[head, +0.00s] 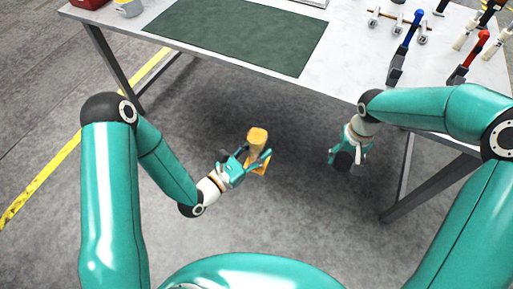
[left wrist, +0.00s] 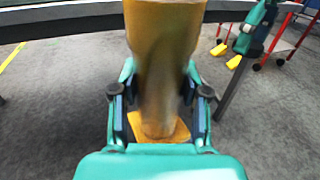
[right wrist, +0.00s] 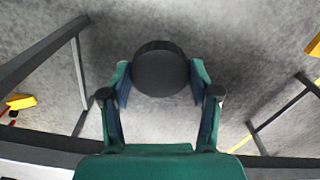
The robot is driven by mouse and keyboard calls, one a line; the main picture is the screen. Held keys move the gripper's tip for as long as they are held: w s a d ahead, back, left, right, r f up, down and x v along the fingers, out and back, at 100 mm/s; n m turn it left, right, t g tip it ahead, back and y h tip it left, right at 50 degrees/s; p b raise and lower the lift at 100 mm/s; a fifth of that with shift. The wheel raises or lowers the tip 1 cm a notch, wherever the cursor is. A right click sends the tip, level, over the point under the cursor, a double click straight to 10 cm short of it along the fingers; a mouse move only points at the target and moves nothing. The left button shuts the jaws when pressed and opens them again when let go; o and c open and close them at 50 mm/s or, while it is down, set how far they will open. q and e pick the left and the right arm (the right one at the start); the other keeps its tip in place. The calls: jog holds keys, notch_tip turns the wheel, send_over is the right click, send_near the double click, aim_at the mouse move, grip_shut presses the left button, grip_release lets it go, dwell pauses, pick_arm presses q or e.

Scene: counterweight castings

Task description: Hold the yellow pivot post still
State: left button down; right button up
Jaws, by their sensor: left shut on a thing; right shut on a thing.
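The yellow pivot post (head: 257,136) is upright below the front edge of the table, over the floor. My left gripper (head: 250,161) is shut around its middle. In the left wrist view, the post (left wrist: 162,35) stands between the fingers, with its wide top close to the camera and its flat yellow base (left wrist: 155,128) beyond them. My right gripper (head: 347,156) is to the right of the post and apart from it. It is shut on a round dark piece (right wrist: 160,68), seen between its fingertips in the right wrist view. The piece's far side is hidden.
The white table (head: 335,60) stands ahead, with a green mat (head: 240,35) on it. A blue-handled tool (head: 410,35) and a red-handled tool (head: 473,54) stand at its right. A grey cup (head: 128,8) is at the far left. Open floor lies between the grippers.

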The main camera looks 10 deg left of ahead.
jog(key=r, duration=0.1)
jog(key=r+m, duration=0.1)
jog(key=w+a+r+m, duration=0.1)
jog(key=r, duration=0.1)
jog(key=shift+a+r, duration=0.1)
jog(key=w+a+r, duration=0.1)
jog(key=a+r, duration=0.4)
jog(key=a, duration=0.2)
notch_tip(320, 180, up, 7)
jog(key=n, duration=0.2)
send_over(257, 136)
jog(key=shift+w+d+r, duration=0.2)
jog(key=shift+w+d, duration=0.05)
jog(key=shift+d, duration=0.1)
jog(key=shift+s+a+r, duration=0.15)
jog(key=shift+s+a, duration=0.05)
jog(key=shift+a, duration=0.15)
jog(key=shift+f, duration=2.05)
jog(key=shift+s, duration=0.1)
jog(key=shift+f, duration=0.85)
